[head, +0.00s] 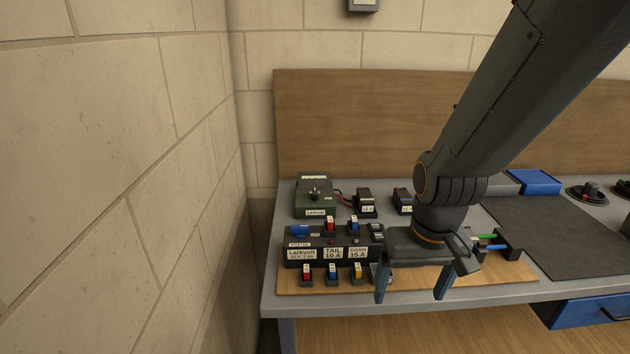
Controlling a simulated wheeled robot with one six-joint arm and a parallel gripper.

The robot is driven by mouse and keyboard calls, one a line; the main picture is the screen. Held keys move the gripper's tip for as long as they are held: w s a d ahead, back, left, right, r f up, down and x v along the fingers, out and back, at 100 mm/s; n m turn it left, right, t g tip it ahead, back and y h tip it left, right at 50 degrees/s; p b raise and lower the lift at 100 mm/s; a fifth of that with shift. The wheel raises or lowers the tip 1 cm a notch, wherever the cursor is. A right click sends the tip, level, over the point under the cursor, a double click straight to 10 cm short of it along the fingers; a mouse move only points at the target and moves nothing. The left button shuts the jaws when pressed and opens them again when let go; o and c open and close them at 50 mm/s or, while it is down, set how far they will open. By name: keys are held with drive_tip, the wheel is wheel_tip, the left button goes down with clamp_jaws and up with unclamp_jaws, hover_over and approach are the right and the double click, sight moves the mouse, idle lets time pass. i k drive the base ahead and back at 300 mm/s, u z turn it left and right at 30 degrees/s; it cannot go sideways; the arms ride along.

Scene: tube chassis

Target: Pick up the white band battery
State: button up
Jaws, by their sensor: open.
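I cannot tell for certain which item is the white band battery. A black block with a white label reading Lackvolt 12 V (302,257) stands at the left of the bench. Two small dark blocks with pale labels stand behind it, one left (366,204) and one right (403,201), the latter partly behind my arm. My gripper (411,289) is open, with its two blue-grey fingers pointing down and well apart over the front of the wooden board. No object shows clearly held between them. My gripper and wrist hide part of the board.
Beside the black block are fuse holders labelled TAIL (333,254) and DASH (358,253). Small coloured fuses (332,272) stand in front. A green box (316,203) with leads is behind. A dark mat (570,240) lies right, mostly clear. A stone wall (110,190) rises left.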

sight(365, 203)
drive_tip(key=z, duration=0.75)
drive_tip(key=k, duration=0.45)
drive_tip(key=u, duration=0.4)
drive_tip(key=i, duration=0.95)
drive_tip(key=z, duration=0.05)
